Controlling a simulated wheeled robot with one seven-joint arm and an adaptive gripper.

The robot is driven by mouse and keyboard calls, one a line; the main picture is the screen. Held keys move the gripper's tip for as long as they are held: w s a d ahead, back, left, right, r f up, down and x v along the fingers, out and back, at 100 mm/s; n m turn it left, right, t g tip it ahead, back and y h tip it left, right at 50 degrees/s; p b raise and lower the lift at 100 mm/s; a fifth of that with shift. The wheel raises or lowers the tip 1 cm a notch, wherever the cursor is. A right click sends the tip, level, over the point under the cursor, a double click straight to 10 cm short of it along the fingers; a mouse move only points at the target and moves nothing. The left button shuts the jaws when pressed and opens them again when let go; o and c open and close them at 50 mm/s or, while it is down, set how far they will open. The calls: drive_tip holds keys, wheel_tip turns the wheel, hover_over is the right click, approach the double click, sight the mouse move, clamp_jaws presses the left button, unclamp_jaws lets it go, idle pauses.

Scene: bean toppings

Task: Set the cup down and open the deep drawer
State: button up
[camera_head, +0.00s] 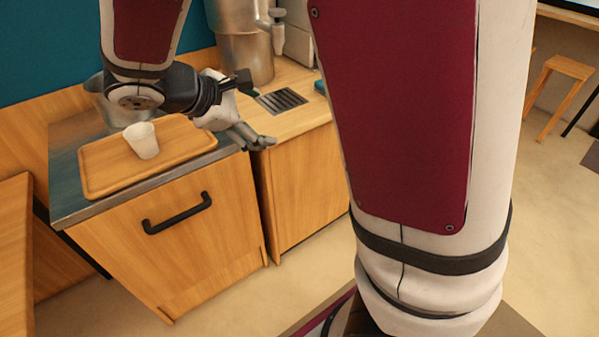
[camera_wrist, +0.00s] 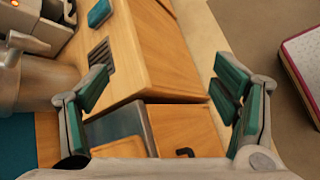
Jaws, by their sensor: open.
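A white cup (camera_head: 141,140) stands upright on a wooden tray (camera_head: 103,184) on the metal-topped counter in the head view. Below the counter is a wooden drawer front (camera_head: 200,255) with a black bar handle (camera_head: 178,213); it looks closed. My gripper (camera_head: 258,110) is open and empty, to the right of the cup and apart from it, above the counter's right edge. In the wrist view my gripper (camera_wrist: 160,105) shows its two fingers wide apart with nothing between them. The black handle (camera_wrist: 185,152) shows low in that view. The cup is not visible there.
A neighbouring wooden cabinet (camera_head: 300,190) with a dark drain grille (camera_head: 281,100) on top adjoins at right. A metal cylindrical machine (camera_head: 245,45) stands behind. A wooden stool (camera_head: 560,90) is far right. The floor (camera_head: 235,312) before the drawer looks clear.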

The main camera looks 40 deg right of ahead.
drive_tip(key=s+a+r+m+y, duration=0.2)
drive_tip(key=s+m+y, duration=0.3)
drive_tip(key=s, duration=0.6)
drive_tip(key=s+a+r+m+y, duration=0.2)
drive_tip(key=s+m, duration=0.4)
drive_tip(key=s, duration=0.6)
drive_tip(key=a+y, duration=0.1)
drive_tip(key=y, duration=0.1)
drive_tip(key=shift+s+m+t+y, duration=0.3)
drive_tip(key=shift+y, duration=0.1)
